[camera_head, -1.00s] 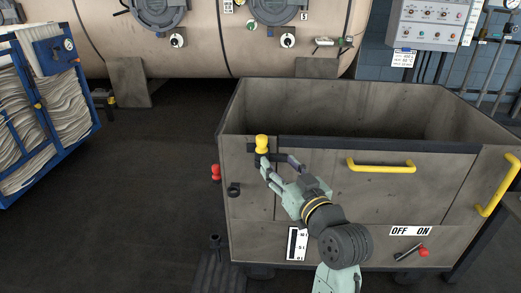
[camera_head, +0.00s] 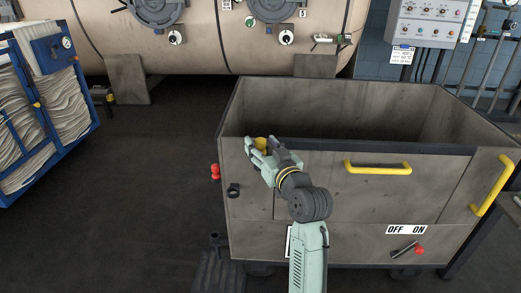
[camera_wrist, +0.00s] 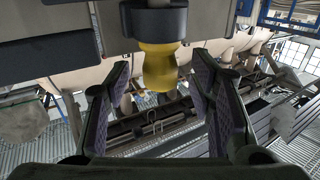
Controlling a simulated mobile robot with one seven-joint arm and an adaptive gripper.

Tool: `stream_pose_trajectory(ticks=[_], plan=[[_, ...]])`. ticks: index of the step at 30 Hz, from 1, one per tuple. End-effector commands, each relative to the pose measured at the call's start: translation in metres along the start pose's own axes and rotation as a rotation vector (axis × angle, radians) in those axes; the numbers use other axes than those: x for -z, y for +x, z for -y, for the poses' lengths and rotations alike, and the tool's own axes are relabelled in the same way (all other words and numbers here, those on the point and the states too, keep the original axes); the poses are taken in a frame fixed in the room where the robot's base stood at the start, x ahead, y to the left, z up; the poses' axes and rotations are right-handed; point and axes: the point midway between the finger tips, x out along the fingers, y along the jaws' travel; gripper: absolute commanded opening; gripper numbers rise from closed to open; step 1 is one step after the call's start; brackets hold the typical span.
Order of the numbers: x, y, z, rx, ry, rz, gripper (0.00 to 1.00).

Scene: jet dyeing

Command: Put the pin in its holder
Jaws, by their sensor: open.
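The pin's yellow knob (camera_head: 261,143) shows at the top left of the grey cart's front, partly hidden by my gripper (camera_head: 262,152). In the wrist view, the yellow knob (camera_wrist: 158,65) hangs from a black collar in the upper middle, between my open fingers (camera_wrist: 160,88). The fingers stand on either side with a gap and do not close on it. A black round fitting (camera_head: 233,190), possibly the holder, is on the cart's front lower left. Its inside cannot be made out.
The cart's rim (camera_head: 390,149) and yellow handle (camera_head: 378,168) lie right of my gripper. A red knob (camera_head: 215,171) sticks out at the cart's left edge. A lever with a red end (camera_head: 419,250) is low right. Open floor (camera_head: 150,190) lies left.

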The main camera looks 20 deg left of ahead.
Motion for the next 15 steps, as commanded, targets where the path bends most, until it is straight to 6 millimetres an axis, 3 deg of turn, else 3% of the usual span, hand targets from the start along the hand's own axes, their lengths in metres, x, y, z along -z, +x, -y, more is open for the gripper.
stream_pose_trajectory(ticks=[3,15], plan=[[-0.0004,-0.0002,0.0001,0.0,0.0,0.0,0.49],[-0.0004,-0.0005,0.0002,0.0,0.0,0.001,0.23]])
